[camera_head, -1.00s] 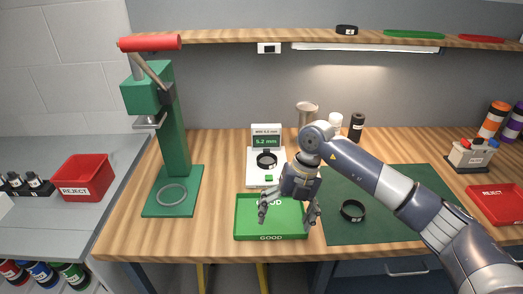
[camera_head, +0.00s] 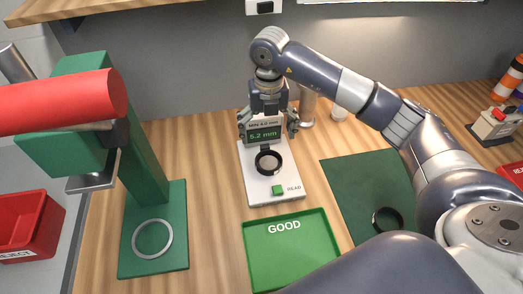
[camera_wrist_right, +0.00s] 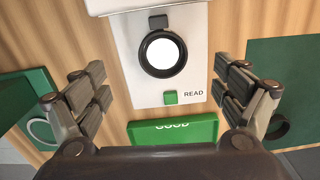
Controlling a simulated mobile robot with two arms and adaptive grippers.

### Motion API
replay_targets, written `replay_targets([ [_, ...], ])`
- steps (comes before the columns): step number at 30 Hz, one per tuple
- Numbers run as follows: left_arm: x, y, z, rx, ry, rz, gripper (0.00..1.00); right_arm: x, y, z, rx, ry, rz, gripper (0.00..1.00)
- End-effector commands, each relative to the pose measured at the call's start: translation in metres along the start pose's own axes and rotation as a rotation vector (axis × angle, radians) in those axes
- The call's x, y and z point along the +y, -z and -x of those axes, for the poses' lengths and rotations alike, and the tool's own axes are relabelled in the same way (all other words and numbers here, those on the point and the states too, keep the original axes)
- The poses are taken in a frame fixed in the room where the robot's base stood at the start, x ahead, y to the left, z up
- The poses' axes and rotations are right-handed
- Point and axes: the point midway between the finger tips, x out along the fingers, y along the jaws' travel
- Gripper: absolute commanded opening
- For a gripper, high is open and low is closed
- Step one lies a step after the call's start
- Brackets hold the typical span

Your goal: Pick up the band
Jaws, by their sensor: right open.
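A black band (camera_head: 258,163) stands out on the white gauge (camera_head: 288,193), around the gauge's pale round spot. It also shows in the right wrist view (camera_wrist_right: 163,74), ahead of and between the fingers. Another black band (camera_head: 376,222) lies on the dark green mat (camera_head: 350,180); one finger partly covers it in the wrist view. My right gripper (camera_head: 267,125) is open and empty, fingers spread to either side of the gauge's display, apart from both bands. My left gripper is not in view.
A green GOOD tray (camera_head: 250,262) sits in front of the gauge. A green press (camera_head: 140,190) with a red handle stands at left, a pale ring (camera_head: 165,240) on its base. A red reject bin (camera_head: 50,235) is at far left. A bottle (camera_head: 308,108) stands behind the gauge.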

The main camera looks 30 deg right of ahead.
Motion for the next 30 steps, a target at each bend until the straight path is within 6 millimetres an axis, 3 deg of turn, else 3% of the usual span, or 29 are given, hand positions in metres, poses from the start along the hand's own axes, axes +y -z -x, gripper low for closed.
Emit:
replay_targets([
  [6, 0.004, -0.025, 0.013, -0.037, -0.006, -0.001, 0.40, -0.001, 0.001, -0.034, 0.006, 0.002, -0.001, 0.90],
  [10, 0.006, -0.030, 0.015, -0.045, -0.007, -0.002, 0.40, -0.001, 0.000, -0.047, 0.002, 0.001, 0.000, 0.90],
  [15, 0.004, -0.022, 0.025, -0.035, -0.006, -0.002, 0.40, -0.002, 0.001, -0.058, 0.005, 0.002, -0.001, 0.90],
  [22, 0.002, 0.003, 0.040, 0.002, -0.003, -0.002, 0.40, -0.003, 0.000, -0.091, 0.005, 0.001, -0.001, 0.90],
  [30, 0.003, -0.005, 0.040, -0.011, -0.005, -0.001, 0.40, -0.002, -0.001, -0.102, 0.001, 0.000, 0.001, 0.90],
])
